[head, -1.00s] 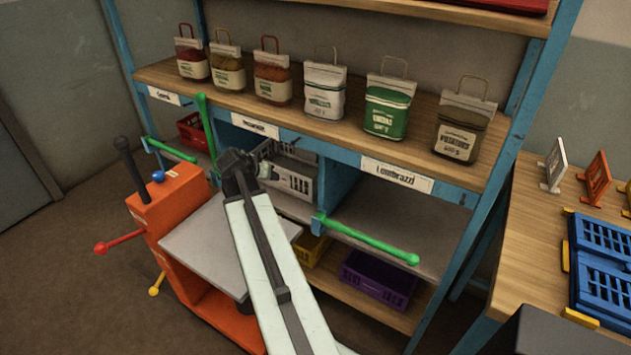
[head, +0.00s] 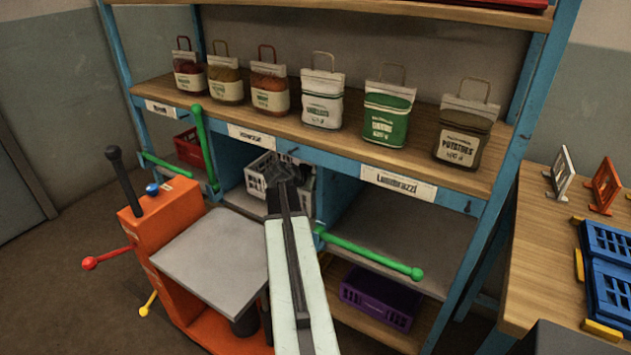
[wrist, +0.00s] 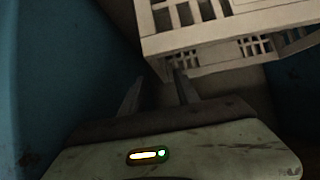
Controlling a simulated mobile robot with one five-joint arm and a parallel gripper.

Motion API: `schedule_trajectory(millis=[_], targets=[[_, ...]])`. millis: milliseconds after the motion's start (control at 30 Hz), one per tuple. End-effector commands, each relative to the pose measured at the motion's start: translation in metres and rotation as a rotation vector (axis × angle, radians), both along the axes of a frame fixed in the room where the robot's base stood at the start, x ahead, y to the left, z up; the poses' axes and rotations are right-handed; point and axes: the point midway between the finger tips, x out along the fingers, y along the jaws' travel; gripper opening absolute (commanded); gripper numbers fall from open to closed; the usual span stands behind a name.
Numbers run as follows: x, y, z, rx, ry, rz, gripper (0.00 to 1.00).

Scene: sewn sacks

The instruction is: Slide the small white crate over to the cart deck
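The small white crate (head: 262,172) stands in the middle bay of the shelf's lower level, partly hidden behind my gripper. In the wrist view its slotted wall (wrist: 215,42) fills the upper right. My gripper (head: 279,176) is in front of the crate at the bay mouth. In the wrist view its two fingers (wrist: 158,92) stand apart with nothing between them. The right fingertip is close to the crate's lower edge; I cannot tell if it touches. The cart deck (head: 205,258) is a bare grey plate on an orange cart, in front of the bay.
Blue posts flank the bay, and a blue wall (wrist: 45,80) is close on the left in the wrist view. A purple crate (head: 380,297) is below; sacks line the shelf above.

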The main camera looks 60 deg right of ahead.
Motion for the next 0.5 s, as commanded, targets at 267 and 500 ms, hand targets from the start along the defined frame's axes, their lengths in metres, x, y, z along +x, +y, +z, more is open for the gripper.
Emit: schedule_trajectory(millis=[267, 500], targets=[[0.001, -0.039, -0.031, 0.0, 0.001, -0.001, 0.37], [0.001, -0.053, -0.038, 0.0, -0.001, 0.001, 0.37]])
